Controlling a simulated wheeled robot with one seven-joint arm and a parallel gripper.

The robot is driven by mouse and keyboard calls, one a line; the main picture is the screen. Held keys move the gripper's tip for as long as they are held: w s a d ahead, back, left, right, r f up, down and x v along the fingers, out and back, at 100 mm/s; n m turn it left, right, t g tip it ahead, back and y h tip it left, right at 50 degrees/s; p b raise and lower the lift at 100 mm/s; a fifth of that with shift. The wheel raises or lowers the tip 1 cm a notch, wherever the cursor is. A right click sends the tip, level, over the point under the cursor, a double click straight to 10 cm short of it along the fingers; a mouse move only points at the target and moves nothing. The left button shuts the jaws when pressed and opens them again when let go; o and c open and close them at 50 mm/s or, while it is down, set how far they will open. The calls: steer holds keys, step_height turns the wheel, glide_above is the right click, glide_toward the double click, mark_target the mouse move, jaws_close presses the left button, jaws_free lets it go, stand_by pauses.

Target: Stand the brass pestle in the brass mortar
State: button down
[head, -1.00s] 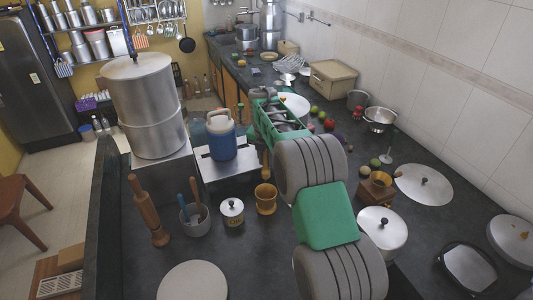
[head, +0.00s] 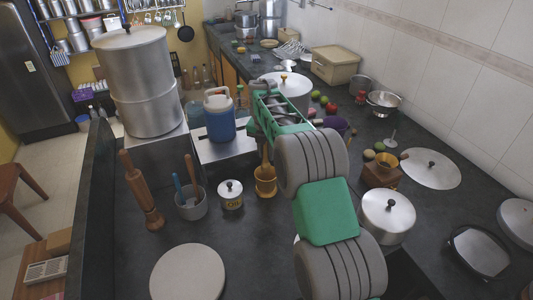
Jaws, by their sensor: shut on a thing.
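The brass mortar (head: 265,184) stands upright on the dark counter, just right of the small lidded oil can. The brass pestle (head: 265,157) is upright directly above the mortar's mouth, and its lower end appears to be at or inside the rim. I cannot tell whether it touches the bottom. My gripper (head: 264,141) is shut on the pestle's upper part. The fingers are partly hidden behind my own green and grey arm links, which come in from the lower right.
The oil can (head: 231,196) and a grey pot with tools (head: 191,203) stand left of the mortar. A blue jug (head: 219,118) stands behind it. A lidded pot (head: 386,216) and a wooden grinder (head: 381,171) are to the right. Bare counter lies in front of the mortar.

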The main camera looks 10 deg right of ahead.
mark_target(267, 166)
steer(key=shift+f+b, duration=0.65)
steer(key=shift+f, duration=2.65)
steer(key=c, duration=1.1)
jaws_free()
steer(key=shift+c, duration=0.2)
steer(key=r, duration=0.7)
steer(key=shift+s+a+r+b, duration=0.25)
steer(key=shift+s+r+b, duration=0.15)
